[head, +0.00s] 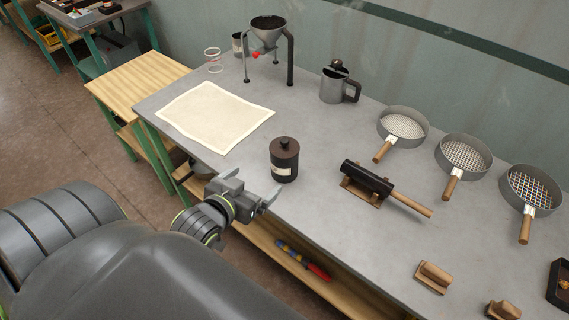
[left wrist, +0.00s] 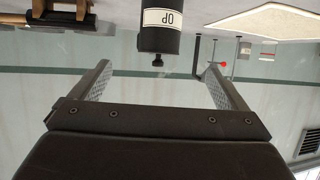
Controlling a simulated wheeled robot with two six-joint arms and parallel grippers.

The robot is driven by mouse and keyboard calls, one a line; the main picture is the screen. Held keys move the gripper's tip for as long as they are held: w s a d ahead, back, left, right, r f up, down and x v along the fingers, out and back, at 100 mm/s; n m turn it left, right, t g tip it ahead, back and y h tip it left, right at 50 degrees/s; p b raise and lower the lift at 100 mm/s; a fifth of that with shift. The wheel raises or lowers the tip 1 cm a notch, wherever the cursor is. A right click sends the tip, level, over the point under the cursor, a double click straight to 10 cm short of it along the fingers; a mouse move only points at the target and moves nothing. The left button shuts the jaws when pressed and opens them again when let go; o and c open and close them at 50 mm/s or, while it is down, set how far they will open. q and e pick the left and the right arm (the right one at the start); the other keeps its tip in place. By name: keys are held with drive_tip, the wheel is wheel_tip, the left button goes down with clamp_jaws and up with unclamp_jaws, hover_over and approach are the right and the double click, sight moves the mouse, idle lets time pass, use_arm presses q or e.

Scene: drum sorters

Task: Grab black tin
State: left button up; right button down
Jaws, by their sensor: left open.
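The black tin (head: 284,162) stands upright on the grey bench near its front edge, with a knobbed lid and a pale label. In the left wrist view the tin (left wrist: 159,38) appears upside down, its label reading "OP", beyond the fingers and between their lines. My left gripper (head: 268,198) is at the bench's front edge, just in front of the tin and apart from it. Its two fingers are spread, with nothing between them, in the left wrist view (left wrist: 160,82). My right gripper is in neither view.
A cream cloth sheet (head: 215,116) lies left of the tin. A black cylinder with a wooden handle (head: 368,178) rests on a stand to its right. A funnel on a stand (head: 268,32) and a metal jug (head: 338,84) are behind. Several sieves (head: 463,153) lie farther right.

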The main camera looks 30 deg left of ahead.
sight(278, 160)
use_arm(q)
drive_tip(key=p+x, duration=0.1)
drive_tip(key=x, duration=1.1)
drive_tip(key=shift+w+r+p, duration=0.1)
drive_tip(key=shift+r+p, duration=0.05)
drive_tip(key=shift+p, duration=0.15)
drive_tip(key=shift+w, duration=0.45)
drive_tip(key=shift+p+x, duration=0.6)
drive_tip(key=shift+x, duration=1.55)
drive_tip(key=shift+s, duration=0.1)
drive_tip(key=c, duration=1)
drive_tip(key=shift+c, duration=0.8)
